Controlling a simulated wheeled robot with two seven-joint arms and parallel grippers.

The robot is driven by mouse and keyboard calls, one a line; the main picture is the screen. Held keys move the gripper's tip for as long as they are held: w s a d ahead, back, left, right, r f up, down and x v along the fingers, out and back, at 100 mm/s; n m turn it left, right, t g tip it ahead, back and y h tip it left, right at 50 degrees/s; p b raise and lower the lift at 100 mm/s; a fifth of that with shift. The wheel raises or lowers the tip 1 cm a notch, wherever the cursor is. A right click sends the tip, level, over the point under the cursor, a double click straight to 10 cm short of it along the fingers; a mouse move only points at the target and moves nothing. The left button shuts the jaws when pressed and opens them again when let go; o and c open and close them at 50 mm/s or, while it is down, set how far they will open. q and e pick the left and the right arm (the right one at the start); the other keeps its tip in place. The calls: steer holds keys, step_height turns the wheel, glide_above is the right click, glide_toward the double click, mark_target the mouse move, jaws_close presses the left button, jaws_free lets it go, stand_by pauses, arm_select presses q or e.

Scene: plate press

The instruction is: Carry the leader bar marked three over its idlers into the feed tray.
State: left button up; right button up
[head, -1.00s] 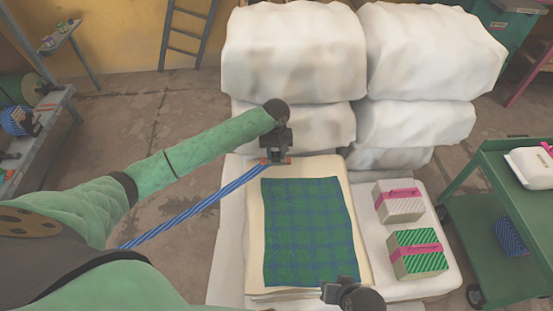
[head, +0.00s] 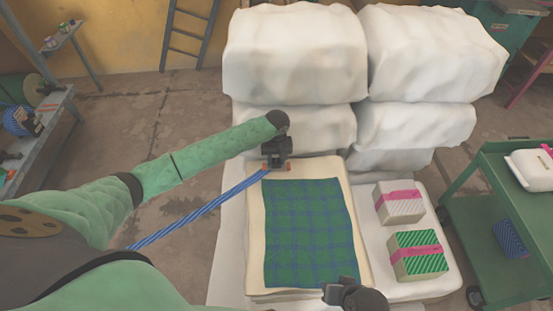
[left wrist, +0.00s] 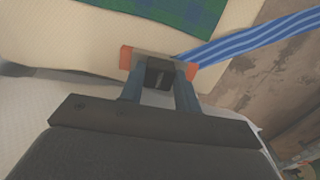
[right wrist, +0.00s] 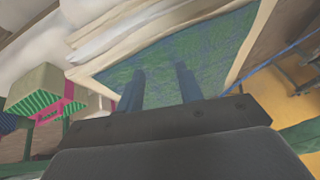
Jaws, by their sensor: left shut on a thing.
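My left gripper (head: 275,166) is shut on a short bar at the far left corner of the cream stack. In the left wrist view the bar (left wrist: 128,59) has orange ends and a dark block between my fingers (left wrist: 160,76). No number can be read on it. A blue-and-white striped web (head: 205,208) runs from the bar down to the left, passing out of sight behind my arm. It also shows in the left wrist view (left wrist: 255,38). My right gripper (head: 328,291) is open and empty near the stack's front edge. I cannot make out idlers or the feed tray.
A green-and-blue checked cloth (head: 308,232) lies on the cream stack (head: 256,262). Tall white padded bales (head: 295,55) stand close behind. Two banded bundles, one white (head: 398,206) and one green (head: 418,263), lie right. A green cart (head: 465,195) stands further right. Open floor lies left.

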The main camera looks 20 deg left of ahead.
arm_select(q)
steer(key=o, duration=1.1)
steer(key=shift+o, duration=0.2)
